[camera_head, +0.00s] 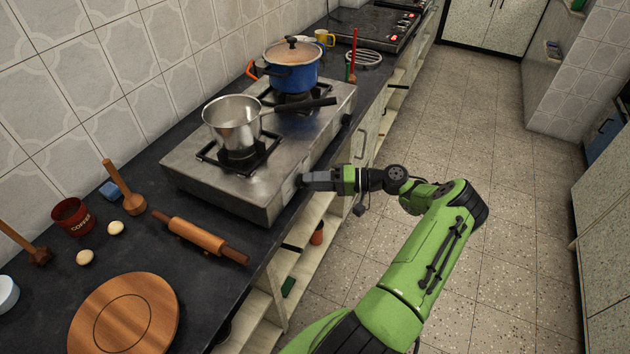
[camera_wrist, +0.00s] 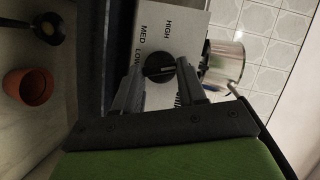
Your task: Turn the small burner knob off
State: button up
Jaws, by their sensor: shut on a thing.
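The steel stove (camera_head: 221,194) has a saucepan on its near burner and a blue pot on its far burner. The small burner knob (camera_wrist: 159,67) is black and round on the front panel, with HIGH, MED and LOW lettering beside it in the wrist view. My gripper (camera_head: 303,181) is at the near end of the front panel. Its fingertips (camera_wrist: 158,74) are on either side of this knob, shut on it. The gripper hides the knob in the head view. I cannot tell the knob's exact setting.
A steel saucepan (camera_head: 233,125) stands on the near burner, its dark handle reaching over the stove. A blue pot (camera_head: 291,72) is behind it. Another knob (camera_head: 347,120) is farther along the panel. A rolling pin (camera_head: 203,239) lies on the counter. The floor is clear.

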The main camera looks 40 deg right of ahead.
jog(key=shift+f+m+t+y+b, duration=0.2)
jog(key=shift+m+y+b, duration=0.1)
jog(key=shift+m, duration=0.5)
jog(key=shift+f+m+t+y+b, duration=0.1)
jog(key=shift+m+t+y+b, duration=0.15)
jog(key=shift+m, duration=0.55)
jog(key=shift+r, duration=0.1)
jog(key=o, duration=1)
jog(key=shift+o, duration=0.2)
jog(key=b+v, duration=0.1)
jog(key=v, duration=1.5)
jog(key=shift+w+b, duration=0.15)
jog(key=shift+b, duration=0.25)
